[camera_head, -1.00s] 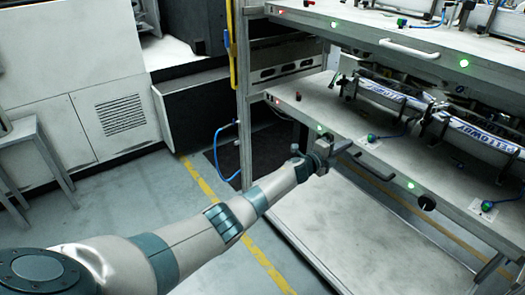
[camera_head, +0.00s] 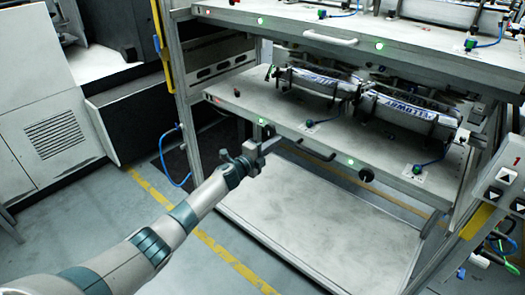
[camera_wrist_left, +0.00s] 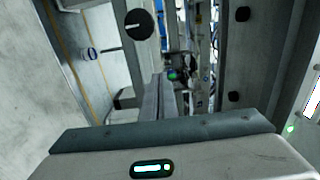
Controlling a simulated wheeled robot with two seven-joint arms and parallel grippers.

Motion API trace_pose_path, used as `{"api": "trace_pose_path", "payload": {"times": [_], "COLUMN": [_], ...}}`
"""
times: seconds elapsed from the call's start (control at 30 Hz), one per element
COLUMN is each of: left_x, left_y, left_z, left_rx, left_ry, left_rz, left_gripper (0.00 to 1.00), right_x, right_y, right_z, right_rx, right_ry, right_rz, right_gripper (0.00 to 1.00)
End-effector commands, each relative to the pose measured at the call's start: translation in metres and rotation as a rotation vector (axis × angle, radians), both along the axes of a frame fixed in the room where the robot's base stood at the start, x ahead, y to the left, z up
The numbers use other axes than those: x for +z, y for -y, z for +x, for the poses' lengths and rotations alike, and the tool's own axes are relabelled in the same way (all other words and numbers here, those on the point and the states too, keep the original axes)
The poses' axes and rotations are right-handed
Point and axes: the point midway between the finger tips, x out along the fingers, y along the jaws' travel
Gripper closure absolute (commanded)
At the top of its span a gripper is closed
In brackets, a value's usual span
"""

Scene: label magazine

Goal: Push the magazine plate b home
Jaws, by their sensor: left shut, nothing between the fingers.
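Two pale magazine plates sit one above the other in a metal rack: an upper plate (camera_head: 245,13) and a lower plate (camera_head: 250,100). No letter b is legible on either. The lower plate carries cylindrical rollers with blue-lettered labels (camera_head: 405,108) and has a dark handle (camera_head: 308,149) on its front edge. My left gripper (camera_head: 268,146) is shut and empty, in front of the lower plate's front edge, left of that handle. Whether it touches the edge cannot be told. Its closed fingers also show in the wrist view (camera_wrist_left: 158,97). My right gripper is not in view.
A round black knob (camera_head: 366,176) sits below the lower front edge; a black knob (camera_wrist_left: 139,25) also shows in the wrist view. A control panel (camera_head: 502,178) stands at the right. A blue cable (camera_head: 164,160) hangs by the left post. A pale panel (camera_head: 315,215) lies below.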

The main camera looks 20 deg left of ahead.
Motion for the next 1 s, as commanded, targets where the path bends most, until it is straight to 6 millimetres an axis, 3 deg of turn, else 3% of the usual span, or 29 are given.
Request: {"api": "trace_pose_path", "payload": {"times": [0.2,0.43,1.0], "left_x": [0.0,-0.001,-0.001], "left_y": [-0.013,-0.022,-0.024], "left_z": [-0.032,-0.055,-0.06], "left_rx": [-0.002,-0.002,-0.001], "left_ry": [-0.001,-0.002,-0.001], "left_rz": [0.003,0.001,0.0], "left_gripper": [1.0,1.0,1.0], "right_x": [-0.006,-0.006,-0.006], "right_y": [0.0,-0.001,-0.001], "right_z": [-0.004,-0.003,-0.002], "right_rx": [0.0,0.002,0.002], "right_ry": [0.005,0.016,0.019], "right_rz": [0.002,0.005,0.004], "right_gripper": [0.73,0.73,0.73]}}
